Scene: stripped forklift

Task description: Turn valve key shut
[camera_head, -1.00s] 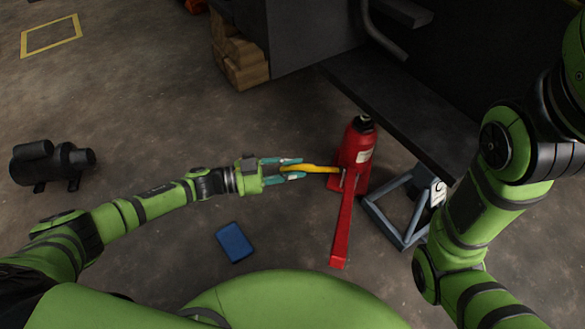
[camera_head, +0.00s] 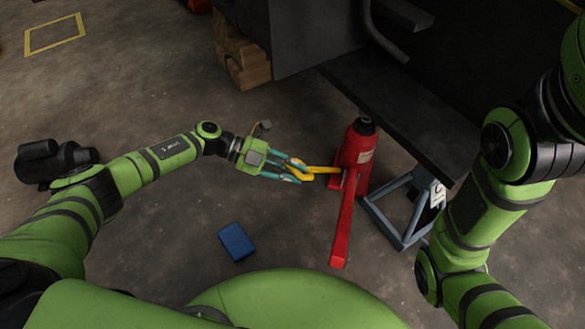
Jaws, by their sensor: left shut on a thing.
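A yellow valve key (camera_head: 322,170) sticks out to the left from the lower part of a red bottle jack (camera_head: 357,150). The jack stands upright on the floor and its long red handle (camera_head: 343,225) points toward me. My left gripper (camera_head: 298,171) is shut on the left end of the yellow key, with its teal fingers angled down and to the right. The fingers partly hide that end of the key. The right arm (camera_head: 465,220) is at the right, but its gripper is out of the picture.
A grey-blue jack stand (camera_head: 398,210) stands close to the right of the jack. The dark forklift body (camera_head: 400,105) overhangs behind. A blue box (camera_head: 236,242) lies on the floor in front. A black motor-like part (camera_head: 50,160) is at the left. Wooden blocks (camera_head: 240,60) are at the back.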

